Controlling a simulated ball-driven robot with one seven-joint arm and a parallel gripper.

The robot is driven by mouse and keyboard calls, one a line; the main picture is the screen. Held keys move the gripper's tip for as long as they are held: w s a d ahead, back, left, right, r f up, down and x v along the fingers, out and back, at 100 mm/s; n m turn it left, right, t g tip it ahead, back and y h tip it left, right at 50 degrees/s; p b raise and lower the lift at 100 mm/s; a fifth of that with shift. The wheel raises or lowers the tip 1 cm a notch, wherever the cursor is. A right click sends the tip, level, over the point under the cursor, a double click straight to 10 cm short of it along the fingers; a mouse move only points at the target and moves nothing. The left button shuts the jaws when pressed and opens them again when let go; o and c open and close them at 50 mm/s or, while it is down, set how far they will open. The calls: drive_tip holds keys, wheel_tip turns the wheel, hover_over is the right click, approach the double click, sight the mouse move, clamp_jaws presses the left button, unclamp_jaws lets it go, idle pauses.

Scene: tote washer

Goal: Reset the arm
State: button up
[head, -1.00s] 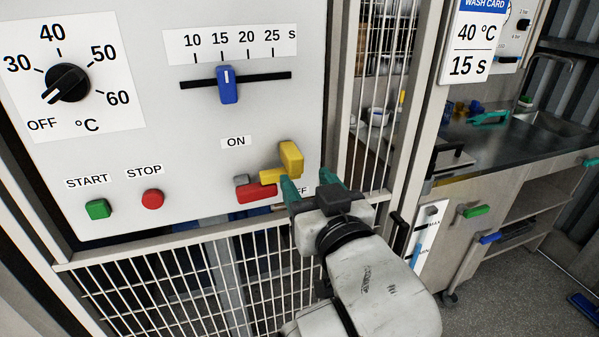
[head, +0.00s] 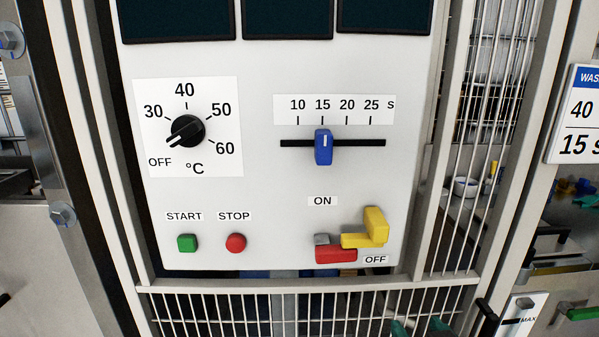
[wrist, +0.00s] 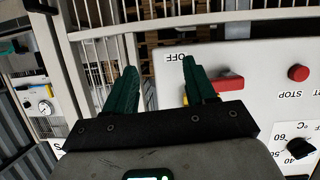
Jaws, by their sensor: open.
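My gripper (head: 420,328) shows only by its green fingertips at the bottom edge of the head view, below and right of the control panel (head: 260,190). In the wrist view my gripper (wrist: 155,88) is open, with nothing between its two green fingers. The red and yellow ON/OFF handle (head: 362,240) is on the panel's lower right, its yellow part by the OFF label. Its red part shows beside the right finger in the wrist view (wrist: 228,84); whether they touch I cannot tell.
The panel carries a black temperature dial (head: 187,131) pointing to OFF and a blue slider (head: 323,147) at 15 s. A green START button (head: 187,243) and red STOP button (head: 236,243) sit lower left. A wire-mesh barrier (head: 300,308) runs below. A wash card (head: 583,115) is at right.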

drive_tip(key=s+d+f+g, duration=0.3)
drive_tip(key=s+f, duration=0.2)
drive_tip(key=f, duration=0.3)
drive_tip(key=s+d+f+g, duration=0.3)
drive_tip(key=s+f, duration=0.1)
drive_tip(key=f, duration=0.4)
drive_tip(key=s+d+f+g, duration=0.1)
drive_tip(key=s+f+g, duration=0.2)
drive_tip(key=s, duration=0.6)
drive_tip(key=s+d+f+g, duration=0.1)
drive_tip(key=s+f+g, duration=0.3)
drive_tip(key=s+f, duration=0.4)
drive_tip(key=shift+s+f+m+y, duration=0.3)
drive_tip(key=shift+s, duration=0.25)
